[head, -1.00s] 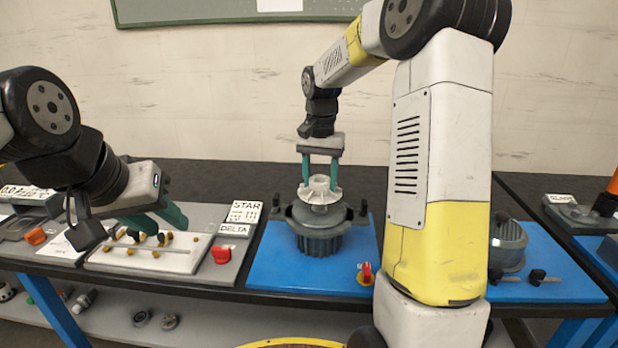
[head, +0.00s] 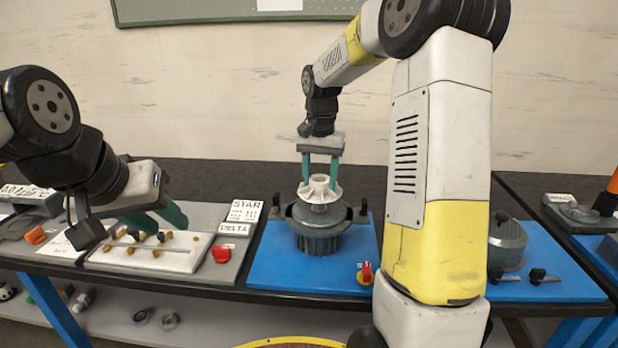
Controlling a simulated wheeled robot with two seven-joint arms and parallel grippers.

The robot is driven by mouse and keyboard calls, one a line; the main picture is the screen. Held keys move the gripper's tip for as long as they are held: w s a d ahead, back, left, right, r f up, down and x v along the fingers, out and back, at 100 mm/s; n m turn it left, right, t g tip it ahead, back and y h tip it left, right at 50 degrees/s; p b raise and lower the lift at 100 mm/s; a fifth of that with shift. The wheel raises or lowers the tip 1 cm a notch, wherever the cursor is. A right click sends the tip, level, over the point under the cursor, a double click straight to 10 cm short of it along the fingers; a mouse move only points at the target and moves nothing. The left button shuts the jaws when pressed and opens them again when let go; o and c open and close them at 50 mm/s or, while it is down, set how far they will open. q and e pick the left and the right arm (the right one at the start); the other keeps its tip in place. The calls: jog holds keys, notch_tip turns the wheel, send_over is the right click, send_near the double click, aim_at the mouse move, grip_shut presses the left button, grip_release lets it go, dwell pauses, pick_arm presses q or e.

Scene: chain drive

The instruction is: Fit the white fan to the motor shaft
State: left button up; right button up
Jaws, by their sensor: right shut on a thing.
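The white fan (head: 319,192) sits level over the top middle of the dark grey motor (head: 318,236), which stands upright on a blue mat (head: 268,268). My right gripper (head: 320,180) points straight down from above, with its green fingers shut on the fan's hub. The motor shaft is hidden by the fan, so I cannot tell how far the fan is down on it. My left gripper (head: 160,220) is over the terminal board at the left, its green fingers apart with nothing seen between them.
The terminal board (head: 190,262) with brass studs lies at the left, beside an orange-red knob (head: 221,253) and the STAR/DELTA card (head: 243,211). A red switch (head: 366,272) is on the mat's front. A grey cover (head: 507,243) stands right of my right arm.

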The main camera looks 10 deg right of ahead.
aim_at(320, 195)
jog(key=shift+f, duration=2.4)
jog(key=o, duration=1.6)
jog(key=shift+o, duration=0.2)
jog(key=shift+r, duration=3.95)
jog(key=shift+r, duration=0.1)
jog(key=s+a+r+n+t+y, duration=0.1)
jog(key=s+r+n+t, duration=0.1)
jog(key=s, duration=1)
jog(key=s+a+r+n+t+y, duration=0.1)
jog(key=s+r+n+t, duration=0.2)
jog(key=s, duration=0.9)
jog(key=shift+s+r+n+t, duration=0.15)
jog(key=shift+n+t, duration=0.25)
jog(key=shift+t, duration=0.2)
